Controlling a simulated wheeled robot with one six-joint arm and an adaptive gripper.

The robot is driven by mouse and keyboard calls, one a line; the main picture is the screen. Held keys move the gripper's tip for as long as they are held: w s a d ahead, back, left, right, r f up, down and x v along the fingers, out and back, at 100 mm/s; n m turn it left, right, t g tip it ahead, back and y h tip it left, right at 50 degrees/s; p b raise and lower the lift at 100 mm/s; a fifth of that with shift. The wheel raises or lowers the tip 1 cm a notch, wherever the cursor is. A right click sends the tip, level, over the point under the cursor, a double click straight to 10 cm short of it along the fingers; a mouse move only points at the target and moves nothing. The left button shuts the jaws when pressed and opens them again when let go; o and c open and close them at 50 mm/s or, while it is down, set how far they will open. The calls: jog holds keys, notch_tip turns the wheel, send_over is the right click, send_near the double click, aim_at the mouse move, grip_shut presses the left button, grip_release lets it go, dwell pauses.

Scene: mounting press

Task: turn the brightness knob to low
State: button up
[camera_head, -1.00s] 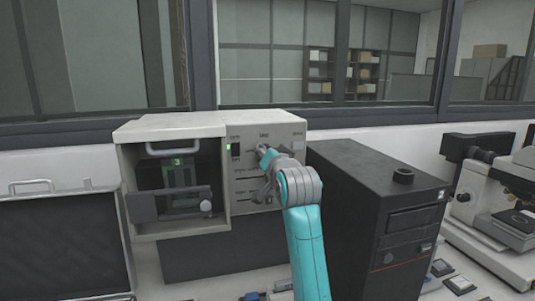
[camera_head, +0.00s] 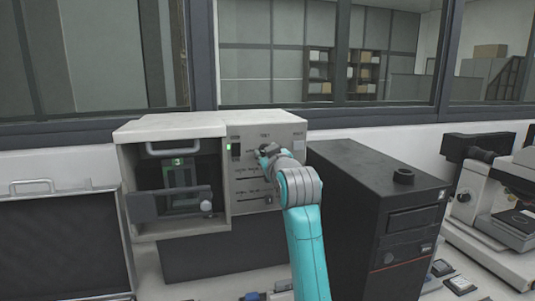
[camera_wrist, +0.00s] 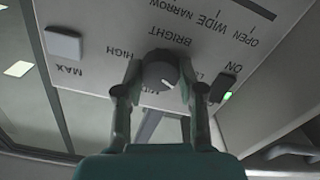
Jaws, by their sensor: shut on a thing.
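The brightness knob (camera_wrist: 160,72) is a dark round knob with a pale pointer mark, on the light grey panel under the upside-down word BRIGHT. The pointer mark is toward the lower right in the wrist view. HIGH stands to its left; a label to its right, starting with L, is partly hidden by a finger. My gripper (camera_wrist: 161,80) is shut on the knob, one finger on each side. In the head view, my gripper (camera_head: 266,154) is at the upper panel of the press (camera_head: 170,129) and hides the knob.
A rocker switch (camera_wrist: 221,86) with a green light is right of the knob in the wrist view. A square button (camera_wrist: 64,43) labelled MAX is at left. A black computer tower (camera_head: 375,185) stands close right of my arm. A microscope (camera_head: 500,200) is farther right.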

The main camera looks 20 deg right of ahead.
jog(key=shift+f+n, duration=0.15)
jog(key=shift+n, duration=1.05)
jog(key=o, duration=1.1)
jog(key=shift+o, duration=0.2)
jog(key=s, duration=1.2)
